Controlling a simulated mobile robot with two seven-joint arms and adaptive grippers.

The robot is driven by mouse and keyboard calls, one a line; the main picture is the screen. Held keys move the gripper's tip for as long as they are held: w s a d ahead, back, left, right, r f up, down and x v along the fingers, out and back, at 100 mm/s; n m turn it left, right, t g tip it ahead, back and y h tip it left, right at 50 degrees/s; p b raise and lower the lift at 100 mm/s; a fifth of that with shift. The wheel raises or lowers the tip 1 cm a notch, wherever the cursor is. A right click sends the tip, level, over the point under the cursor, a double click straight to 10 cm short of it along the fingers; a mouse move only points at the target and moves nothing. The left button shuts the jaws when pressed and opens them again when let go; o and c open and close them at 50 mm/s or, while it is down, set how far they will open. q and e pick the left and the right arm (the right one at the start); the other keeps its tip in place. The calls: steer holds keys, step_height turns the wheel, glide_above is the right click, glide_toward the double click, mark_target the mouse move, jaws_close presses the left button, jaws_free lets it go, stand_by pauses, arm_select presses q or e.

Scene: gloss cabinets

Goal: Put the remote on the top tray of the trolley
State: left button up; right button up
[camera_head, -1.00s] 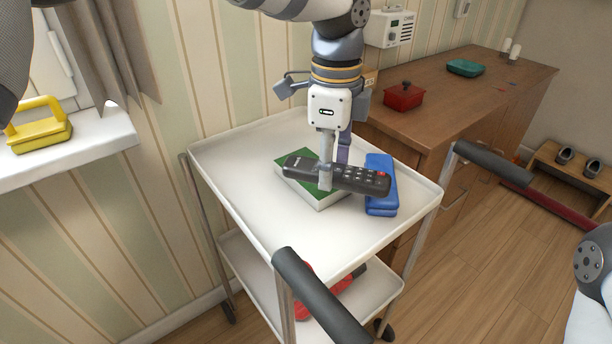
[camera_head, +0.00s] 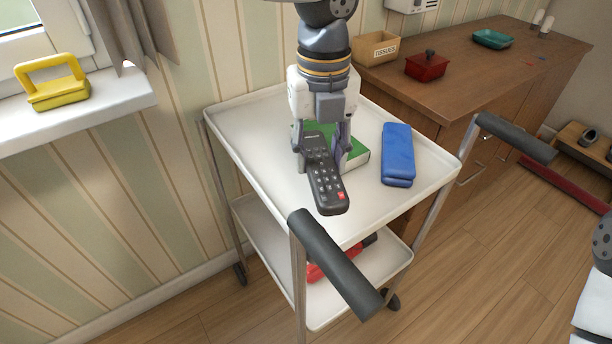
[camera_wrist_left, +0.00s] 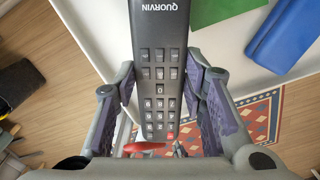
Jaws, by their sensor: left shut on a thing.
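The black remote (camera_head: 326,184) with a red button is held in my left gripper (camera_head: 322,160), over the top tray (camera_head: 253,133) of the white trolley. The remote points toward the front edge of the tray. In the left wrist view the remote (camera_wrist_left: 160,75) lies between the two fingers of the gripper (camera_wrist_left: 158,105). Whether it touches the tray or hangs just above it is hard to tell. My right gripper is not in view.
On the top tray, a green-and-white box (camera_head: 357,152) is behind the gripper and a blue case (camera_head: 397,155) is to the right. The tray's front-left area is clear. Trolley handles (camera_head: 335,264) rise at the front. A red item (camera_head: 318,271) is on the lower shelf.

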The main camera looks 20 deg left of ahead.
mark_target(307, 196)
arm_select(q)
steer(key=f, duration=0.1)
steer(key=s+a+f, duration=0.1)
steer(key=f, duration=0.3)
steer(key=shift+s+a+f, duration=0.15)
steer(key=shift+a+f, duration=0.05)
steer(key=shift+a, duration=0.1)
steer(key=shift+f, duration=0.2)
steer(key=shift+r, duration=0.1)
steer(key=o, duration=1.2)
step_height(307, 196, up, 12)
steer(key=shift+r+p, duration=0.1)
steer(key=shift+p, duration=0.25)
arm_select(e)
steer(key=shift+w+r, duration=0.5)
